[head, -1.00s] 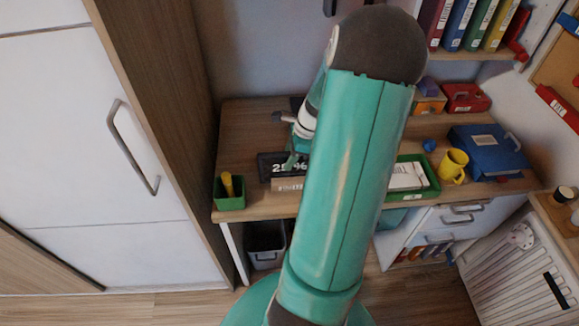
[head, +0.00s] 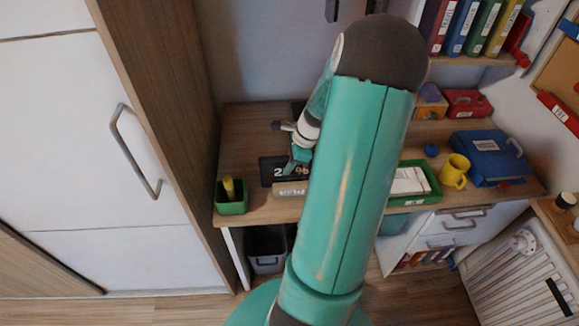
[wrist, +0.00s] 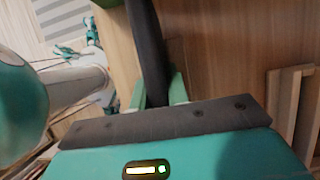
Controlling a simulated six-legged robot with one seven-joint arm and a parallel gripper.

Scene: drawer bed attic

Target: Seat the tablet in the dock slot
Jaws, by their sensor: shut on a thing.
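The tablet (head: 267,172) is a dark slab with white characters on its face, at the left part of the desk. My gripper (head: 297,163) is shut on it and covers part of its face. In the wrist view the tablet (wrist: 148,45) is a dark, edge-on strip between the two green fingers (wrist: 158,92). The dock (head: 290,189) is a pale wooden block with a label, just in front of the tablet's lower edge. My arm hides the right side of both. Whether the tablet's edge is in the slot cannot be told.
A green pen cup (head: 231,198) stands at the desk's left front corner. A wooden frame-like piece (wrist: 292,100) shows at the wrist view's right.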

